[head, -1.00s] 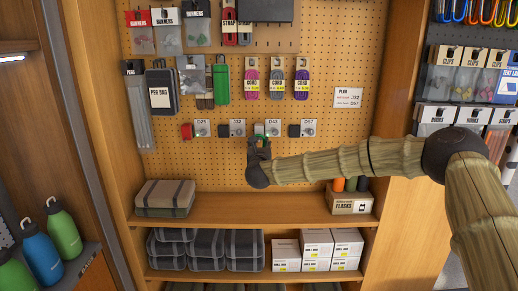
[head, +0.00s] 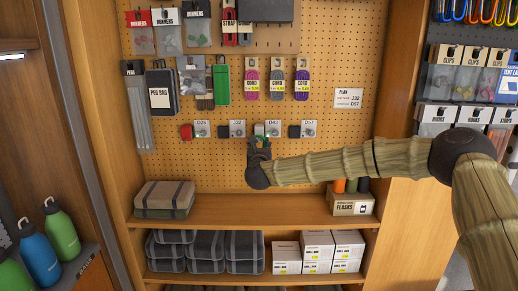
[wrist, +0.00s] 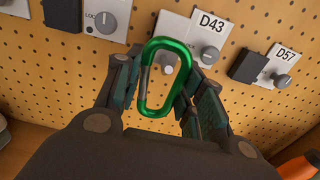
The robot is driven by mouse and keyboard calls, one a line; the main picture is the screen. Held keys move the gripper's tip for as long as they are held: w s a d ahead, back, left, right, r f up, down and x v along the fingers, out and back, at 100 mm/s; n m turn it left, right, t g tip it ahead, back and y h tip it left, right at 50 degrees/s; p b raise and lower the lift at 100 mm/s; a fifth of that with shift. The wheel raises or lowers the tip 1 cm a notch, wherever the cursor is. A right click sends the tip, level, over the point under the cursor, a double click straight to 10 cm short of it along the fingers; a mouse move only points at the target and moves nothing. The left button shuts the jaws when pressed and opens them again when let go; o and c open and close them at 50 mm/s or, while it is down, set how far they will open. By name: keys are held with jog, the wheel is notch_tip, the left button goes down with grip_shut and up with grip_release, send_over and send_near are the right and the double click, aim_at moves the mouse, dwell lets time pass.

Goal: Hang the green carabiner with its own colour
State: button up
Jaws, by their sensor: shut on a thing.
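The green carabiner (wrist: 148,79) is upright between the two fingers of my gripper (wrist: 160,92), which is shut on it. In the head view my gripper (head: 260,147) is in front of the pegboard, just below the D43 unit (head: 274,129), with a bit of green at its tip. In the wrist view the carabiner is in front of and left of the D43 unit's round knob (wrist: 209,55). A small pale round part shows through the loop. I cannot tell whether the carabiner touches anything on the board.
Along the row are the D25 unit (head: 202,129) with a red block (head: 186,132), the J32 unit (head: 237,129) and the D57 unit (head: 309,129) with dark blocks. Coloured cords (head: 276,78) hang above. A plan card (head: 348,98) is at right. A shelf (head: 260,208) lies below.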

jog(key=shift+s, duration=0.45)
jog(key=shift+s+b, duration=0.55)
jog(key=shift+s, duration=0.4)
jog(key=shift+s, duration=0.1)
jog(key=shift+s+r+b, duration=0.15)
jog(key=shift+s+b, duration=0.65)
jog(key=shift+s, duration=0.75)
jog(key=shift+s+r+b, duration=0.1)
jog(key=shift+s+b, duration=0.7)
jog(key=shift+s, duration=0.7)
jog(key=shift+f, duration=0.1)
